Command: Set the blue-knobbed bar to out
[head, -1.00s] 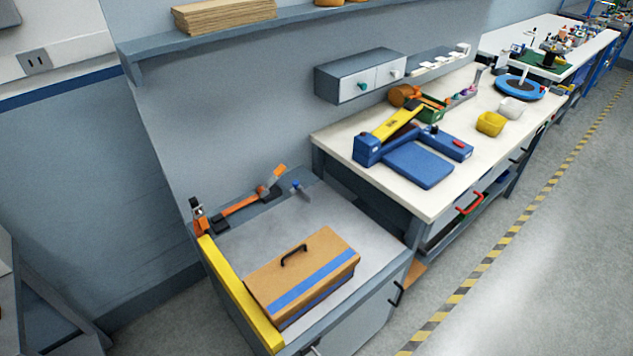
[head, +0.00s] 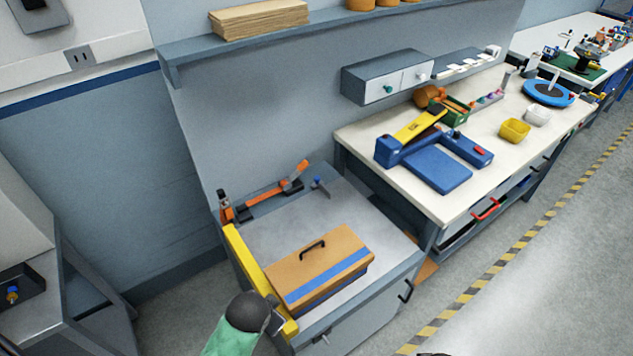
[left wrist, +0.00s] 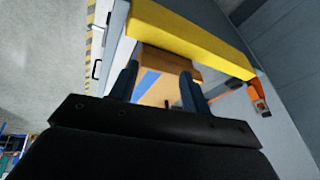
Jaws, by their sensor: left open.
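A small bar with a blue knob (head: 317,182) stands at the back of the low grey bench, beside an orange-and-black lever piece (head: 270,195). Its exact setting is too small to tell. Another dark box with a small blue and yellow knob (head: 12,294) sits at the far left. My left gripper (left wrist: 157,82) is open and empty in the left wrist view, its two fingers pointing towards the bench. In the head view its dark wrist shows near the bench's front left corner, well apart from the blue knob. My right gripper is not in view.
A tan toolbox (head: 335,250) with a blue stripe and black handle lies on the low bench. A yellow rail (head: 250,268) runs along the bench's left edge. A white table (head: 470,195) with a blue-and-yellow device stands to the right. The grey bench top behind the toolbox is clear.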

